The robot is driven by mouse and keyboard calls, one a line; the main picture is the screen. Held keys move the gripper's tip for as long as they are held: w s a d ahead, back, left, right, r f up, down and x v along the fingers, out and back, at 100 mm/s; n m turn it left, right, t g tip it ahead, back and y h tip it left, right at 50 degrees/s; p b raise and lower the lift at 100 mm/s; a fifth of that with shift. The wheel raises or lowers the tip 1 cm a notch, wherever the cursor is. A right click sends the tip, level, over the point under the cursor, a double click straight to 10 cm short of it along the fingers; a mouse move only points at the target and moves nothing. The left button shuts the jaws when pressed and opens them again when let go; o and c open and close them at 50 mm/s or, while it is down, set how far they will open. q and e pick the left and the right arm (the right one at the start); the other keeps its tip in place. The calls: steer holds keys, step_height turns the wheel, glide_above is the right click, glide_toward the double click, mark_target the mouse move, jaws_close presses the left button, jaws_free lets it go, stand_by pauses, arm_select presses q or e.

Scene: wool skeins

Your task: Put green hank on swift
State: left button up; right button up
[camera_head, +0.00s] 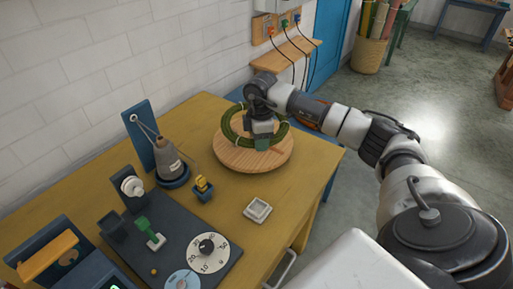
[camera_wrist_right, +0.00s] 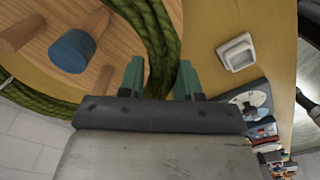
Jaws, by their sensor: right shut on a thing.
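The green hank (camera_head: 226,127) is a ring of twisted dark green wool at the round wooden swift (camera_head: 228,158) on the yellow table. In the right wrist view the hank (camera_wrist_right: 160,30) curves around the swift (camera_wrist_right: 118,62), whose blue hub (camera_wrist_right: 72,50) and wooden pegs (camera_wrist_right: 27,31) show inside the loop. My right gripper (camera_head: 262,143) is over the swift's near side. In the wrist view its green fingers (camera_wrist_right: 160,80) are shut on a strand of the hank. I cannot tell whether the hank rests fully on the swift. My left gripper is not in view.
A grey cone on a dark base (camera_head: 171,168) stands left of the swift. A small yellow item in a blue holder (camera_head: 203,189) and a white square dish (camera_head: 257,210) are nearer. A dark board with a dial (camera_head: 208,252) lies at the front. A white wall runs behind.

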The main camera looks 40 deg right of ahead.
mark_target(260, 161)
steer(key=shift+f, duration=0.95)
step_height(260, 161, down, 4)
steer(key=shift+r, duration=0.15)
steer(key=shift+w, duration=0.1)
steer(key=o, duration=0.5)
steer(key=shift+f, duration=0.3)
steer(key=o, duration=0.4)
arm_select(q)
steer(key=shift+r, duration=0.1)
arm_select(e)
steer(key=shift+o, duration=0.2)
steer(key=shift+r, duration=0.1)
steer(key=shift+r, duration=0.2)
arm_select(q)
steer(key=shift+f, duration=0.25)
arm_select(e)
step_height(260, 161, up, 12)
steer(key=shift+f, duration=0.1)
